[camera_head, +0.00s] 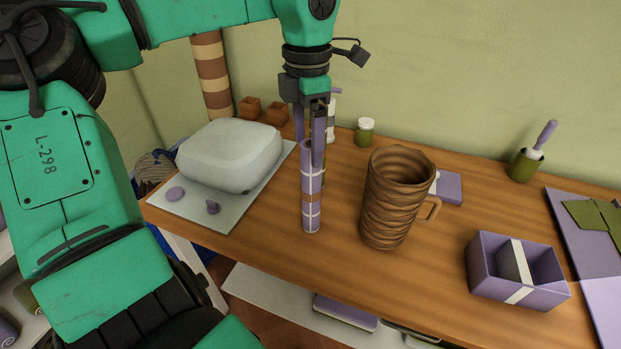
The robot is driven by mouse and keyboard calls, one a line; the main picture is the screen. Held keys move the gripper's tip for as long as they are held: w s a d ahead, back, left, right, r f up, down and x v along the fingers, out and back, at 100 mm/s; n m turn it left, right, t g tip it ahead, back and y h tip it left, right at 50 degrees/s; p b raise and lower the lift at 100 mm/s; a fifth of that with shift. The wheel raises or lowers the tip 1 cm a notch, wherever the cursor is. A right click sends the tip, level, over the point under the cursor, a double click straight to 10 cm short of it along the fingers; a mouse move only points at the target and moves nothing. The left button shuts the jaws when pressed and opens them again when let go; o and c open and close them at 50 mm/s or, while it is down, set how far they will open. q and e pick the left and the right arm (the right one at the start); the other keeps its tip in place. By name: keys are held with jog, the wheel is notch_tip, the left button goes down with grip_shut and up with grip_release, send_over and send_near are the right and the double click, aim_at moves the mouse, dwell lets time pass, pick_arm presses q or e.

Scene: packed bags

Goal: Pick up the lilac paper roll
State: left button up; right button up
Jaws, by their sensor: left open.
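The lilac paper roll (311,188) stands upright on the wooden table, with pale bands and a brown band around it. My left gripper (311,143) points down from above, right at the top of the roll. It is open, and one finger overlaps the roll's upper right side in the picture. I cannot tell whether the fingers touch the roll. The other finger is partly hidden, as is the roll's top. My right gripper does not show.
A brown ribbed mug (392,205) stands close to the right of the roll. A grey rounded case (228,155) on a pale mat is to the left. A jar (364,133) stands behind, and a lilac box (485,265) sits front right. Bare table lies in front of the roll.

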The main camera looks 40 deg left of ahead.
aim_at(311, 168)
pick_arm(q)
jog(key=f, duration=0.4)
jog(key=f+p, duration=0.1)
jog(key=f, duration=0.2)
jog(key=shift+w+d+f, duration=0.1)
jog(key=shift+w, duration=0.25)
grip_shut()
jog(key=shift+r, duration=0.2)
